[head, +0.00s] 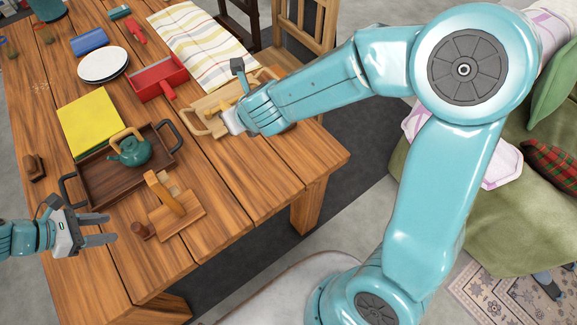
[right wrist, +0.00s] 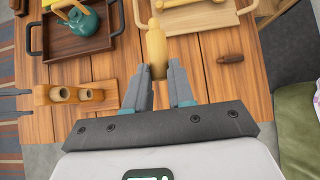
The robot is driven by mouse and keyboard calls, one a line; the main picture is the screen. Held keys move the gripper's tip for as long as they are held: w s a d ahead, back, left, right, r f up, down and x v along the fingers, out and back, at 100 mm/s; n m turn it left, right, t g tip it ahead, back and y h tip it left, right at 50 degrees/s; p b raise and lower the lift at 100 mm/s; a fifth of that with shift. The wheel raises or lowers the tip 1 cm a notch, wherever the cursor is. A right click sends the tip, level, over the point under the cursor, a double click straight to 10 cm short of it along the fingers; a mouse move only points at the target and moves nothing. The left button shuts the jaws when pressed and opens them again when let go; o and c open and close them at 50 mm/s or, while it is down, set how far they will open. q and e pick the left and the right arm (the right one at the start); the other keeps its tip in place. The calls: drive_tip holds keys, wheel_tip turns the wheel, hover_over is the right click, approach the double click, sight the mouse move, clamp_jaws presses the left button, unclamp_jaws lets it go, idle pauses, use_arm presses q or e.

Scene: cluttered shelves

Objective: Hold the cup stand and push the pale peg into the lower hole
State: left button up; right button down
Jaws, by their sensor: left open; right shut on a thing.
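The cup stand (head: 185,216) is a wooden base with a tilted light wooden upright, on the table in front of the dark tray. In the right wrist view the wooden piece with round openings (right wrist: 88,95) at the left appears to be this stand. My left gripper (head: 113,227) is open and empty, to the left of the stand and apart from it. My right gripper (right wrist: 157,75) is shut on the pale peg (right wrist: 156,46), which points away from the wrist. In the head view this gripper is at the wooden tray, away from the stand, with the peg mostly hidden.
A dark tray (head: 97,196) with a green teapot (head: 133,151) stands behind the stand. A dark brown piece (right wrist: 230,58) lies right of the peg.

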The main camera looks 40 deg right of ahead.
sight(132, 228)
use_arm(q)
drive_tip(key=b+x, duration=0.1)
drive_tip(key=x, duration=0.1)
drive_tip(key=b+x, duration=0.2)
drive_tip(key=x, duration=0.1)
drive_tip(key=a+f+b+x, duration=0.1)
drive_tip(key=x, duration=0.1)
drive_tip(key=shift+d+f, duration=0.1)
drive_tip(key=shift+f, duration=0.05)
drive_tip(key=shift+d+f+b, duration=0.4)
drive_tip(key=shift+d, duration=0.05)
use_arm(e)
drive_tip(key=shift+f, duration=2.9)
drive_tip(key=shift+w, duration=0.1)
use_arm(q)
drive_tip(key=c, duration=0.7)
drive_tip(key=shift+o, duration=0.3)
clamp_jaws()
